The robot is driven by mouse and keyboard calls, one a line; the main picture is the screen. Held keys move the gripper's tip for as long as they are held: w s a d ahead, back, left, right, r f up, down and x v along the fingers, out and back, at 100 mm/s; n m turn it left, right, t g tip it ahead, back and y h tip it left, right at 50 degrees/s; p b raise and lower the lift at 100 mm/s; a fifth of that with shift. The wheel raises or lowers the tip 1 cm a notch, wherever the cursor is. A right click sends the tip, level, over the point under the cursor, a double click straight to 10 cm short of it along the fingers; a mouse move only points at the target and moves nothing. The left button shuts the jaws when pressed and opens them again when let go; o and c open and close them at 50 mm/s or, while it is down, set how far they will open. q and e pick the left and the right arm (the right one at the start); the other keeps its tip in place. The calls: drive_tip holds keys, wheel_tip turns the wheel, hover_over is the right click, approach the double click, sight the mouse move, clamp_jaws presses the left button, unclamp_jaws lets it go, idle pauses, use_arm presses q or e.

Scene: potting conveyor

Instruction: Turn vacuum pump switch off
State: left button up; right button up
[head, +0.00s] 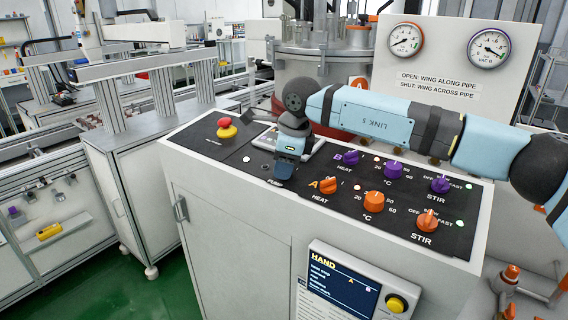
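The control panel (190,140) is the black sloping top of a white cabinet. My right arm comes in from the right across the panel, and my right gripper (284,172) points down at its middle. The gripper is just at a partly covered label that seems to read PUMP (273,183). The pump switch itself is hidden behind the gripper, so I cannot tell its position or whether the gripper touches it. The fingers are too small and dark to tell open from shut. My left gripper is not in view.
Orange knobs (374,201) and purple knobs (393,170) for heat and stir stand right of the gripper. A red emergency button (225,122) is at the panel's left. A HAND screen (342,281) is on the cabinet front. Two gauges (406,40) are on the back board.

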drive_tip(key=o, duration=0.4)
drive_tip(key=shift+c, duration=0.2)
drive_tip(key=v, duration=1.4)
drive_tip(key=shift+f, duration=0.1)
